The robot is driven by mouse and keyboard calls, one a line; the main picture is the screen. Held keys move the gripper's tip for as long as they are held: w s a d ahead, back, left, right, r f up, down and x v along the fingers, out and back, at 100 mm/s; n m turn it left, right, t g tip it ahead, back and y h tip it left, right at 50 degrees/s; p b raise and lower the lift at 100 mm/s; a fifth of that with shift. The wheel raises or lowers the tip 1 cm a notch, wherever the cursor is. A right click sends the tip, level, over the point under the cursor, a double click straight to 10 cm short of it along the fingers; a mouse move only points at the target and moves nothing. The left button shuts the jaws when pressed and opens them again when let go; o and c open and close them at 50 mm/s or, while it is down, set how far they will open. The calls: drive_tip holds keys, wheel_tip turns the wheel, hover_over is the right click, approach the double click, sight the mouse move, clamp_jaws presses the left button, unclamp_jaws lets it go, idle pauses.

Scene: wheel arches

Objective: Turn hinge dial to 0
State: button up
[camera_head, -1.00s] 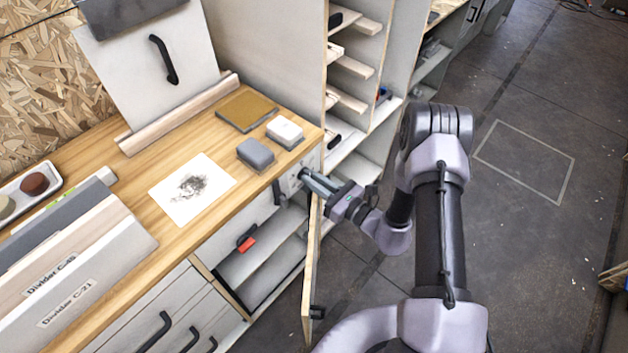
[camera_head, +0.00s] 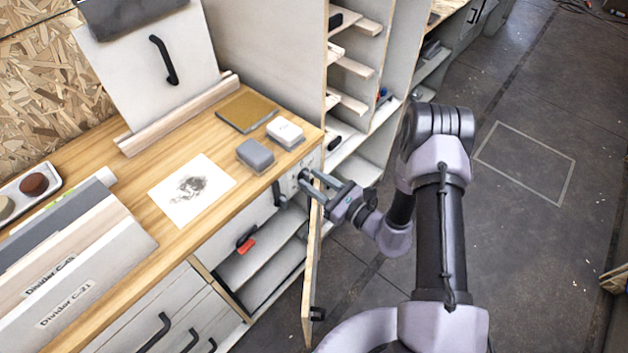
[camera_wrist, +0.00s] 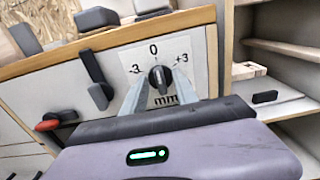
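The hinge dial (camera_wrist: 160,78) is a dark round knob on a white plate (camera_wrist: 192,52) marked -3, 0, +3 and mm, seen in the wrist view. Its light pointer line looks near upright, roughly toward the 0. My gripper (camera_wrist: 157,92) faces the plate with its fingers spread, one on each side of the dial, with visible gaps. In the head view my gripper (camera_head: 314,182) is at the cabinet's end face, its two fingers apart. The dial is hardly visible there.
An open door (camera_head: 312,270) stands below my gripper. Grey block (camera_head: 255,155) and white block (camera_head: 285,132) sit on the wooden counter (camera_head: 130,195) above. Open shelves (camera_head: 355,150) lie behind.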

drive_tip(key=p+v, duration=0.4)
drive_tip(key=v, duration=1.3)
drive_tip(key=shift+s+d+r, duration=0.1)
drive_tip(key=shift+s+d, duration=0.05)
